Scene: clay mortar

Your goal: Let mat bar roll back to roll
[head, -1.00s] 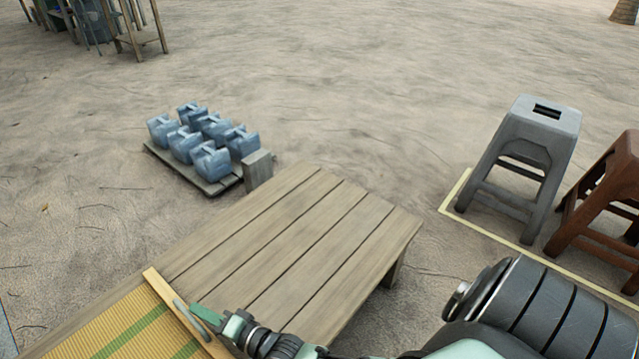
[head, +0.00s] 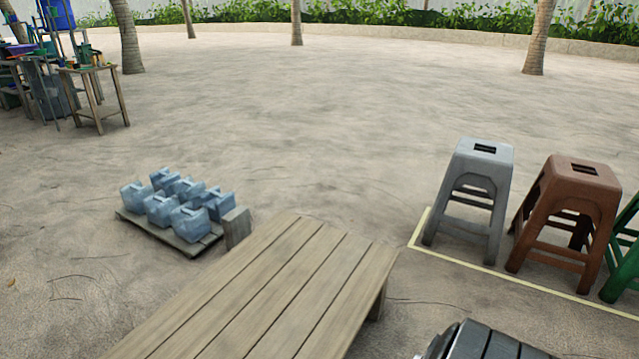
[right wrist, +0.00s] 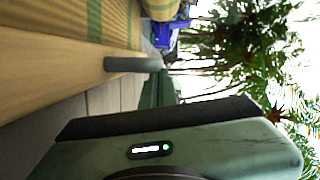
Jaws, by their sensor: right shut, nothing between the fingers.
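In the right wrist view the woven mat (right wrist: 75,18), yellow with green stripes, lies at the upper left. Its pale wooden bar (right wrist: 50,74) runs along the mat's edge. A grey handle (right wrist: 128,64) sticks out from the bar. My right gripper (right wrist: 157,86) is shut and empty, with its green fingers close beside the handle's end; I cannot tell whether they touch. A rolled part of the mat (right wrist: 160,9) seems to show at the top. My left gripper is in neither view.
The plank table (head: 265,295) fills the lower middle of the head view, bare there. Blue-grey jugs (head: 162,208) stand on a low pallet behind it. A grey stool (head: 480,165) and a brown stool (head: 578,185) stand right. The sand beyond is open.

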